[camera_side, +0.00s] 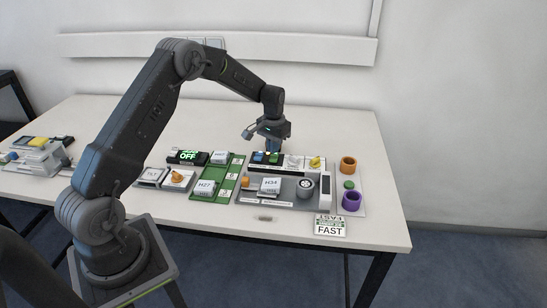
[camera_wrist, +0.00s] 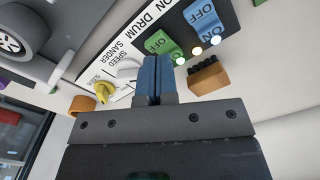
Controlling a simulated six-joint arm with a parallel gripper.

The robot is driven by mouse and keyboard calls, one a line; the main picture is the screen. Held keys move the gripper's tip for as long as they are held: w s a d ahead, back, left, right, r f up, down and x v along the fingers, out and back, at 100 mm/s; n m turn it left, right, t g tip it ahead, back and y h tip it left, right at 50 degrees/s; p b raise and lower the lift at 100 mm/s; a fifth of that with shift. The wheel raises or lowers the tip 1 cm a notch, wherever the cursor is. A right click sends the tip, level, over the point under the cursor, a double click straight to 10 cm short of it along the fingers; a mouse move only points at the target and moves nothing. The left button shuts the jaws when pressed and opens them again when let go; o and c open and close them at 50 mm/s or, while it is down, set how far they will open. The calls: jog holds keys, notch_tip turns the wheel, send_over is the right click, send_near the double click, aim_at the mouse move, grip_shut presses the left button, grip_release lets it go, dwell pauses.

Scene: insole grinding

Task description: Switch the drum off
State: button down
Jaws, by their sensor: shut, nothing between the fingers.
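The dark switch panel (camera_side: 285,155) stands at the back of the grey machine, under my gripper (camera_side: 275,148). In the wrist view it carries a green rocker (camera_wrist: 160,43) and a blue rocker (camera_wrist: 203,16), with OFF and ON lettering. A white strip beside them reads DRUM (camera_wrist: 147,20) and SPEED SANDER. Small lights (camera_wrist: 196,51) glow along the panel edge. My gripper (camera_wrist: 152,66) is shut and empty, its blue fingers pointing at the panel close to the green rocker. I cannot tell whether they touch it.
A yellow knob (camera_side: 315,162) is right of the switches. A display (camera_side: 188,156) shows OFF in green. The H34 block (camera_side: 270,185), a grey wheel (camera_side: 305,185), orange (camera_side: 348,164) and purple (camera_side: 352,203) cups and a FAST card (camera_side: 330,227) stand nearby. The table's front right is mostly clear.

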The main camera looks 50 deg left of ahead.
jog(key=shift+f, duration=1.45)
dwell(0.6)
jog(key=shift+r, duration=3.55)
notch_tip(320, 180, up, 10)
jog(key=t, duration=0.1)
send_over(274, 158)
jog(key=s+d, duration=0.3)
jog(key=d, duration=0.3)
jog(key=s+d+r+m+t, duration=0.1)
jog(key=s+d+r+t, duration=0.1)
jog(key=s+d+r, duration=0.5)
jog(key=s+d+r+m+t, duration=0.1)
jog(key=s+d, duration=0.2)
jog(key=s, duration=0.7)
jog(key=s+d+r+m+t, duration=0.1)
jog(key=s+d, duration=0.3)
jog(key=s, duration=0.6)
jog(key=shift+s+d+r+t, duration=0.15)
jog(key=shift+s+d+t, duration=0.05)
jog(key=shift+s+t, duration=0.15)
